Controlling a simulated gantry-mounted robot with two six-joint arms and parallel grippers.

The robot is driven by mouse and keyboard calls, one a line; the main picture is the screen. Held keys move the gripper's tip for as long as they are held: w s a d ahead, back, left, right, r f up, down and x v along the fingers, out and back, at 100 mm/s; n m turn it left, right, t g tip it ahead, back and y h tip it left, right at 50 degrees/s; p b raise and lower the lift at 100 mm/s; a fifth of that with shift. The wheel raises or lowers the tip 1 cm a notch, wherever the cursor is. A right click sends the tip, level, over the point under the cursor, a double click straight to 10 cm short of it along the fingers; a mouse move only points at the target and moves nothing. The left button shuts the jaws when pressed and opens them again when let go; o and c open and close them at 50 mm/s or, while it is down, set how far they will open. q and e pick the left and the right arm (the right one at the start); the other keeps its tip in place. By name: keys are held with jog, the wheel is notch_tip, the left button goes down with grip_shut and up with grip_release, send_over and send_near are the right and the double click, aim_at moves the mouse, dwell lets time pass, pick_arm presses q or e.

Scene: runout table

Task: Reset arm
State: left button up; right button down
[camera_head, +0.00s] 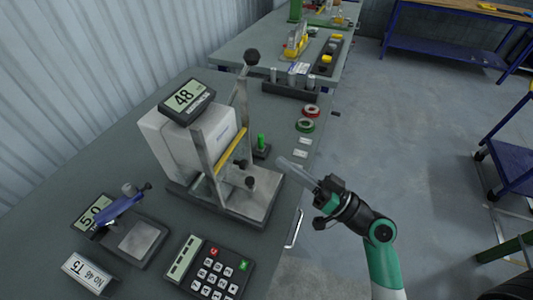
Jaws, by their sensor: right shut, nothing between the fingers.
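My right arm comes in from the lower right, and my right gripper (297,167) reaches over the right edge of the runout table (65,213). Its fingers are shut with nothing seen between them. The fingertips point left toward the machine's base and are apart from the green peg. My left gripper is not in the picture.
A white machine (180,150) with a display reading 48 and a metal frame stands on the table. Near it are a keypad (207,270), a blue-handled device (120,207), a green peg (261,143) and tape rolls (305,125). The floor (420,140) right of the table is open.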

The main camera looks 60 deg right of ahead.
jog(key=shift+v, duration=1.05)
